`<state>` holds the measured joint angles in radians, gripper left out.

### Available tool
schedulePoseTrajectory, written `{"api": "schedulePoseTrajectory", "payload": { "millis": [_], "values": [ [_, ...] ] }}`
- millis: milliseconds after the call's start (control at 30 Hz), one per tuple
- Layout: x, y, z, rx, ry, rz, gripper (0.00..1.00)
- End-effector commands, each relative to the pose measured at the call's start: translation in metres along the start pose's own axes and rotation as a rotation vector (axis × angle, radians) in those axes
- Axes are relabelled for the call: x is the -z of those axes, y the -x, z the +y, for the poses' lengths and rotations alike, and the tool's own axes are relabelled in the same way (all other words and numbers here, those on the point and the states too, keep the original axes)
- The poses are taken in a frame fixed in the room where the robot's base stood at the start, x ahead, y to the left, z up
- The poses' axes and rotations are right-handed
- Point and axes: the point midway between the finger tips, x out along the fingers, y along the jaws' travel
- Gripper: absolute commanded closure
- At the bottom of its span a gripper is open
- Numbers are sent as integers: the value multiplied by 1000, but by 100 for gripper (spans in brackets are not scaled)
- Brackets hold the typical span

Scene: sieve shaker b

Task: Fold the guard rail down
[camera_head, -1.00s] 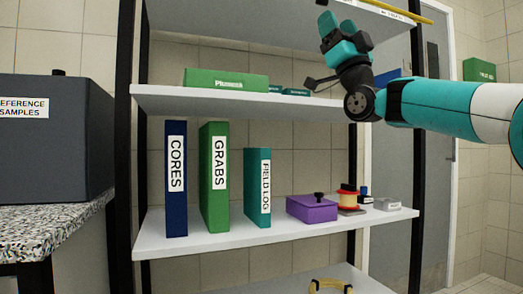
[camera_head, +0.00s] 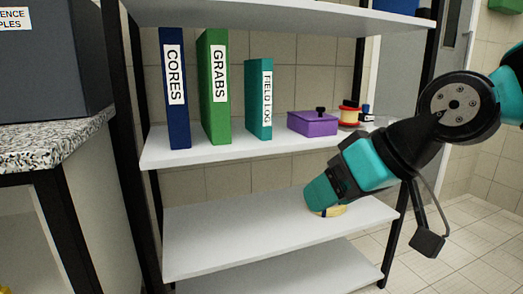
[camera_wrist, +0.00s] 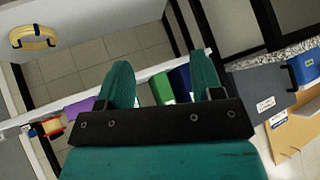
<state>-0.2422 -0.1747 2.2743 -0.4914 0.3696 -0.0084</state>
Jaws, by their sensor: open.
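No guard rail shows clearly in either current view. The shelf unit stands in front of me; its top is cut off by the head view's upper edge. My gripper (camera_head: 320,198) points down and left in front of the lower shelf (camera_head: 240,232) and hides part of a yellow ring (camera_head: 333,211) there. In the wrist view my gripper (camera_wrist: 163,65) has its two teal fingers wide apart with nothing between them.
The middle shelf (camera_head: 225,148) holds a blue binder (camera_head: 175,120), a green binder (camera_head: 214,115), a teal binder (camera_head: 259,122), a purple box (camera_head: 312,124) and a red-yellow spool (camera_head: 348,116). A dark cabinet (camera_head: 50,75) stands on a speckled counter (camera_head: 55,145) at left. Floor is clear at right.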

Motion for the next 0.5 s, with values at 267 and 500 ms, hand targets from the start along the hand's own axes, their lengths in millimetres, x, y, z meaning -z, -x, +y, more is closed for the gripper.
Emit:
{"api": "schedulePoseTrajectory", "payload": {
  "millis": [267, 500],
  "values": [
    [-140, 15, -26, 33, -47, -419, 39],
    [-134, 60, -42, 40, -55, -505, 39]
  ]
}}
